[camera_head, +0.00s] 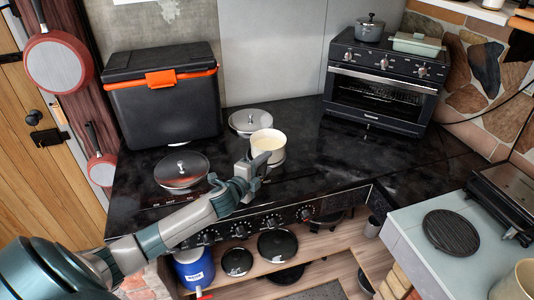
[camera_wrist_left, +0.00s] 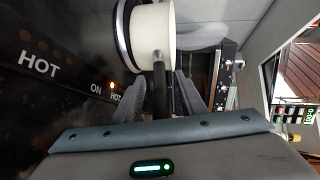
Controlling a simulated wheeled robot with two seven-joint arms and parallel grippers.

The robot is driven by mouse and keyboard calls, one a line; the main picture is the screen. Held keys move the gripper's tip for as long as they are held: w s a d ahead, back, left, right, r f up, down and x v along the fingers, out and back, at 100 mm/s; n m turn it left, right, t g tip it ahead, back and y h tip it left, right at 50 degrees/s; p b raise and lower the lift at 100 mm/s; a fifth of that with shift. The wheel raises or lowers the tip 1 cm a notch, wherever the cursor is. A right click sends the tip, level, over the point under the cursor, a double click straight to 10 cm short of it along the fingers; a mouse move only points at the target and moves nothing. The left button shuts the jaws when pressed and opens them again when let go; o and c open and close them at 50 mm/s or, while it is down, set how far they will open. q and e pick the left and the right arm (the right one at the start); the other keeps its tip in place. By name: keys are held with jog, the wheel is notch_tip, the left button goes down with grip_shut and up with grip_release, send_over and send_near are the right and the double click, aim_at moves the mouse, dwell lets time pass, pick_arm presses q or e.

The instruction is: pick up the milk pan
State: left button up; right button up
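The milk pan (camera_head: 268,144) is small and cream-coloured, with pale contents, and stands on the black cooktop. In the left wrist view the milk pan (camera_wrist_left: 153,38) shows at the top, its dark handle (camera_wrist_left: 159,88) pointing toward my gripper. My left gripper (camera_head: 260,164) is at the near side of the pan. In the wrist view the left gripper's fingers (camera_wrist_left: 160,98) are apart, one on each side of the handle, with gaps beside it. In the head view the gripper hides the handle. My right gripper is in neither view.
A lidded pan (camera_head: 182,170) is left of the gripper, and a grey lid or lidded pan (camera_head: 250,121) is just behind the milk pan. A black cooler (camera_head: 162,100) stands at back left, a toaster oven (camera_head: 378,85) at back right. The cooktop right of the pan is clear.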

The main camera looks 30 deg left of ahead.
pick_arm(q)
grip_shut()
jog(key=shift+f, duration=0.1)
dwell(1.1)
